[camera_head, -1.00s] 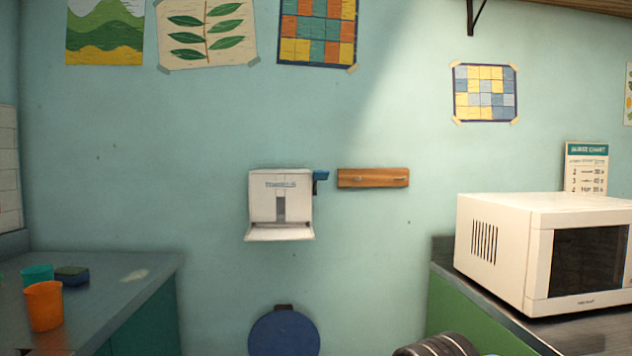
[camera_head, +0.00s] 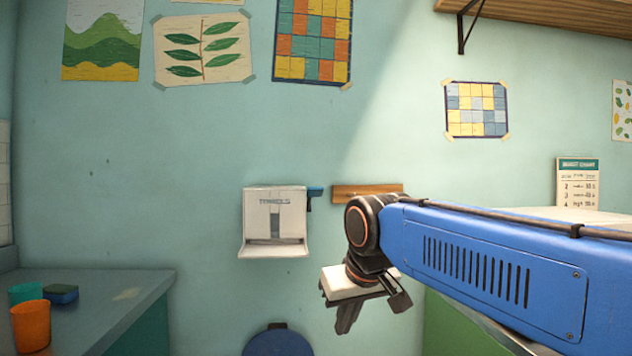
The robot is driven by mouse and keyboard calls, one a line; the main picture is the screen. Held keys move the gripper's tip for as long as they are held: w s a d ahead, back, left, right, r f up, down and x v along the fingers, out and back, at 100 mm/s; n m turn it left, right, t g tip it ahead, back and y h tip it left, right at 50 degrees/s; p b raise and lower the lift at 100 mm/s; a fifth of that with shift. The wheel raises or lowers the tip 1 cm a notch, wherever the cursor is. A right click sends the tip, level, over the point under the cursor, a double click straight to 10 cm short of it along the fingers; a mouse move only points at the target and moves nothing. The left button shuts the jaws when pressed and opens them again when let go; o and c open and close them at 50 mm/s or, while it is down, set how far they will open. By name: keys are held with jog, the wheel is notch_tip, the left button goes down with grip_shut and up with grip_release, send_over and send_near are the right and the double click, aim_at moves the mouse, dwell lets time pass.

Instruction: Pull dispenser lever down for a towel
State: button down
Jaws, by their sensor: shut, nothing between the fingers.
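A white towel dispenser (camera_head: 273,222) hangs on the teal wall left of the picture's middle. It has a grey slot in its front and a ledge along its bottom. Its blue lever (camera_head: 314,192) sticks out at the upper right side, near the top. My gripper (camera_head: 345,318) is at the end of my blue arm, lower and to the right of the dispenser, apart from the lever. It is shut and empty, with its dark fingers pointing down. No towel shows hanging from the dispenser.
A wooden rail (camera_head: 367,190) is on the wall right of the lever, partly behind my arm. A counter (camera_head: 150,285) at left holds an orange cup (camera_head: 31,324), a teal cup (camera_head: 24,293) and a sponge (camera_head: 61,294). A round blue lid (camera_head: 279,343) is below the dispenser.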

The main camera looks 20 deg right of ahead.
jog(key=w+d+r+m+t, duration=0.1)
jog(key=w+d+r, duration=0.1)
jog(key=w+r, duration=0.7)
jog(key=w+d+r+m+t+h, duration=0.1)
jog(key=w+d+r, duration=0.1)
jog(key=w+r, duration=0.7)
jog(key=w+d+r+t+h, duration=0.1)
jog(key=w+d+r, duration=0.2)
jog(key=w+r, duration=0.6)
notch_tip(320, 180, up, 10)
jog(key=shift+w+f+m+t, duration=0.15)
jog(key=shift+m+t, duration=0.15)
jog(key=shift+m, duration=0.1)
jog(key=shift+f, duration=0.1)
send_over(316, 187)
jog(key=w+d, duration=0.1)
jog(key=w, duration=0.2)
notch_tip(316, 187, down, 6)
jog(key=shift+s+f, duration=0.15)
jog(key=shift+f, duration=0.1)
jog(key=shift+s+a+f, duration=0.2)
jog(key=shift+s+f, duration=0.5)
jog(key=shift+f, duration=0.35)
jog(key=shift+s+a+f, duration=0.1)
jog(key=shift+s+f, duration=0.15)
jog(key=shift+f, duration=0.35)
jog(key=shift+s+f, duration=0.1)
jog(key=shift+f, duration=0.05)
